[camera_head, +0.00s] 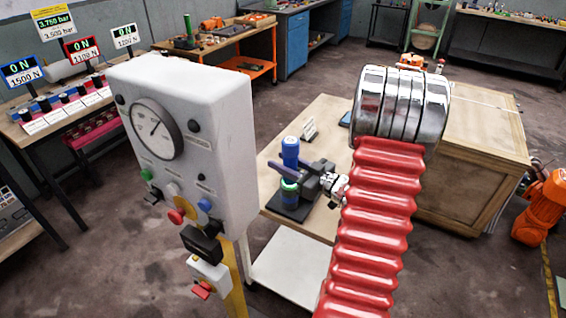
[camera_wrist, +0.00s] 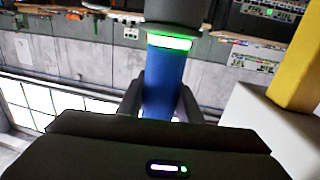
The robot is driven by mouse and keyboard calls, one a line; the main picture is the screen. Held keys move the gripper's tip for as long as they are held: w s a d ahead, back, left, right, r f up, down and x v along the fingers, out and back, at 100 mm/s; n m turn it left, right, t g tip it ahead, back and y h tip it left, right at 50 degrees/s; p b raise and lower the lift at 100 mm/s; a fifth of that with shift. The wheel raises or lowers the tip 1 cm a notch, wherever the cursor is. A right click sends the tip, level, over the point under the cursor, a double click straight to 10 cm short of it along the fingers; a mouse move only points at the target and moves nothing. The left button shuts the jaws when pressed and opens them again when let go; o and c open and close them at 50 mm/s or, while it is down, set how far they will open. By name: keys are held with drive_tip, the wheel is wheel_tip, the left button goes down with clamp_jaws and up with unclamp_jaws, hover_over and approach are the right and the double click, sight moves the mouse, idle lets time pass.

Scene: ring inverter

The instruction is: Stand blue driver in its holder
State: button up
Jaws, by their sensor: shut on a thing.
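The blue driver (camera_head: 290,152) stands upright over the small wooden table in the head view. My gripper (camera_head: 288,171) reaches in from the right with its fingers around the driver's body. In the wrist view the blue driver (camera_wrist: 165,82) is between the two fingers of my gripper (camera_wrist: 162,103), which is shut on it. A glowing green ring borders the blue body there, with a dark grey cylinder beyond it. The dark holder base (camera_head: 290,210) lies directly below the driver on the table. I cannot tell whether the driver is fully seated.
A white gauge box (camera_head: 185,140) on a yellow post stands left of the table. My red ribbed arm cover fills the right middle of the head view. A small white sign (camera_head: 309,130) stands behind the driver. A wooden crate (camera_head: 475,140) is at the right.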

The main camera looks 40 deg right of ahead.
drive_tip(key=o, duration=1.3)
drive_tip(key=shift+f, duration=0.15)
drive_tip(key=s+d, duration=0.2)
drive_tip(key=s, duration=1.1)
drive_tip(key=shift+s+d+r, duration=0.25)
drive_tip(key=shift+d+r, duration=0.05)
drive_tip(key=shift+d, duration=0.1)
